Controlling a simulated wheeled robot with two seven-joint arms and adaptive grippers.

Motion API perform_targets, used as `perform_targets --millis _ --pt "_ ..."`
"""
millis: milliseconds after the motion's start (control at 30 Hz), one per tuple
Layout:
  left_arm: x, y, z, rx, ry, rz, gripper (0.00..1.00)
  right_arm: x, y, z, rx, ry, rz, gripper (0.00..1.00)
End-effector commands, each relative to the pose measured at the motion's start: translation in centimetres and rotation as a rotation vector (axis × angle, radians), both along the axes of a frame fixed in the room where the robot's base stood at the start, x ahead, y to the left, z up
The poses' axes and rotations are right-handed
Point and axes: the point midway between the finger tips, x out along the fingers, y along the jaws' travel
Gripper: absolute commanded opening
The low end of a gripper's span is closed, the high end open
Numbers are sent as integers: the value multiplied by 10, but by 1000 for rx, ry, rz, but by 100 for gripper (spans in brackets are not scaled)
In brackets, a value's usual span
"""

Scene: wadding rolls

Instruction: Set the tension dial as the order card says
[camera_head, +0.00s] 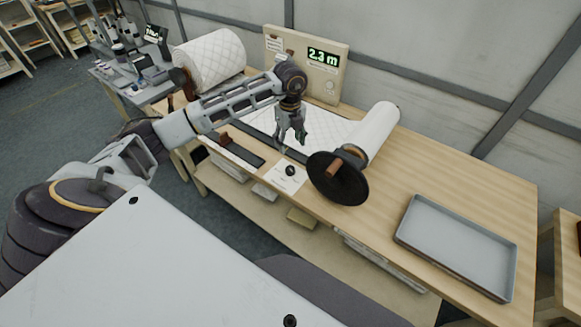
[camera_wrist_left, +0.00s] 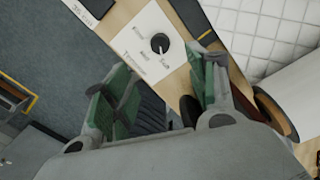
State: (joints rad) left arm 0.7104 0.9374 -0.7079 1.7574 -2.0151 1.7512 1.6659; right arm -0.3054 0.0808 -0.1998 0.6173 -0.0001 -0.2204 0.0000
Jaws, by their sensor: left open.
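The tension dial is a small black knob (camera_head: 290,170) on a white plate (camera_head: 282,182) at the table's front edge. In the left wrist view the knob (camera_wrist_left: 160,43) has a light mark on its lower side, with several small labels around it, hard to read. My left gripper (camera_head: 291,140) points down above and behind the dial, open and empty, apart from it. Its spread fingers also show in the left wrist view (camera_wrist_left: 160,88). A small white card (camera_head: 275,45) is on the beige panel; its writing is too small to read. My right gripper is not in view.
The beige panel (camera_head: 310,85) has a display reading 2.3 m. A quilted roll (camera_head: 210,58) stands at the back left. A white roll with a black end disc (camera_head: 338,180) lies right of the dial. A grey tray (camera_head: 457,245) rests on the right, with bare table between.

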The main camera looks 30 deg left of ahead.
Motion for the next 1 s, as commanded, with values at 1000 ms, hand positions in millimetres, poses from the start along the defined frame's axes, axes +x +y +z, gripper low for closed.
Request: perform_targets --millis 1000 --pt "-1 -1 -106 0 4 0 58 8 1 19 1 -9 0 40"
